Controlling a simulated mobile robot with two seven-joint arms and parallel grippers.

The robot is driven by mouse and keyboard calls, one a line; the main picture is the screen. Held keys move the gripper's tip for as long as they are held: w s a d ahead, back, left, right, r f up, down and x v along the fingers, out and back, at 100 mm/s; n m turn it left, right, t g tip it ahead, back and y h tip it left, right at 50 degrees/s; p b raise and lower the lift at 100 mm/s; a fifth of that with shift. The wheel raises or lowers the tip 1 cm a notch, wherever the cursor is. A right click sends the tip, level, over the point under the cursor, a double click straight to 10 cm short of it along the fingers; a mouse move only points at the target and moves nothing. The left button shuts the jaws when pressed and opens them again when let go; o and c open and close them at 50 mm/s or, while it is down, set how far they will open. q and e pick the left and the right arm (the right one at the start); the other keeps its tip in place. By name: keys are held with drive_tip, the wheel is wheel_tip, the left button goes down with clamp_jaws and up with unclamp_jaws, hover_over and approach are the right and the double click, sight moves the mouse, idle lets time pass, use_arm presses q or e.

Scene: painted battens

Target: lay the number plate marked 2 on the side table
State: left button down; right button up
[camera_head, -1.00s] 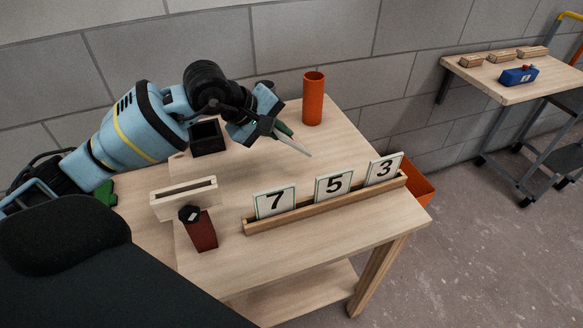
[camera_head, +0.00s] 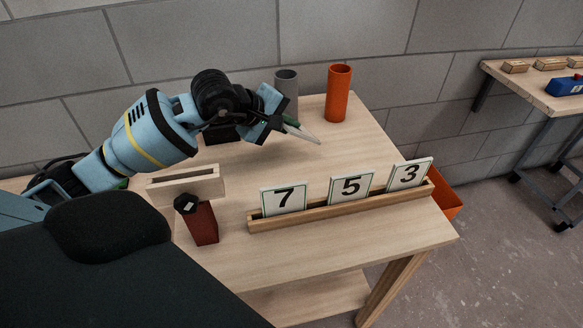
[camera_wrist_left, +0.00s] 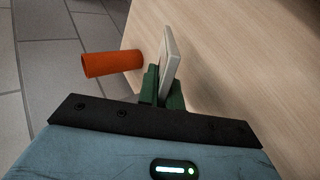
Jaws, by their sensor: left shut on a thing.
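My left gripper (camera_head: 287,121) is shut on a thin white number plate (camera_head: 304,134), held above the wooden table (camera_head: 275,172). The plate is tilted and seen nearly edge-on. In the left wrist view the plate (camera_wrist_left: 169,62) stands between the green fingers of the left gripper (camera_wrist_left: 162,88), and its number cannot be read. A wooden rack (camera_head: 345,207) at the table's front right holds plates marked 7 (camera_head: 284,199), 5 (camera_head: 351,187) and 3 (camera_head: 409,174). A second table (camera_head: 525,88) stands at the far right. My right gripper is not in view.
An orange tube (camera_head: 338,94) and a grey tube (camera_head: 287,88) stand at the back. A pale slotted block (camera_head: 187,186) and a dark red block (camera_head: 203,224) are at the left. An orange bin (camera_head: 447,201) is beyond the right edge. The table's middle is clear.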

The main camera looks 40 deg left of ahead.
use_arm(q)
wheel_tip(320, 180, down, 8)
drive_tip(key=b, duration=0.4)
drive_tip(key=shift+r+b, duration=0.25)
drive_tip(key=shift+b, duration=0.05)
drive_tip(key=c, duration=1.7)
unclamp_jaws()
drive_tip(key=shift+c, duration=0.2)
drive_tip(key=shift+r, duration=0.1)
drive_tip(key=shift+p+v, duration=0.55)
drive_tip(key=shift+v, duration=1.8)
drive_tip(key=v, duration=0.3)
drive_tip(key=shift+s+r, duration=0.1)
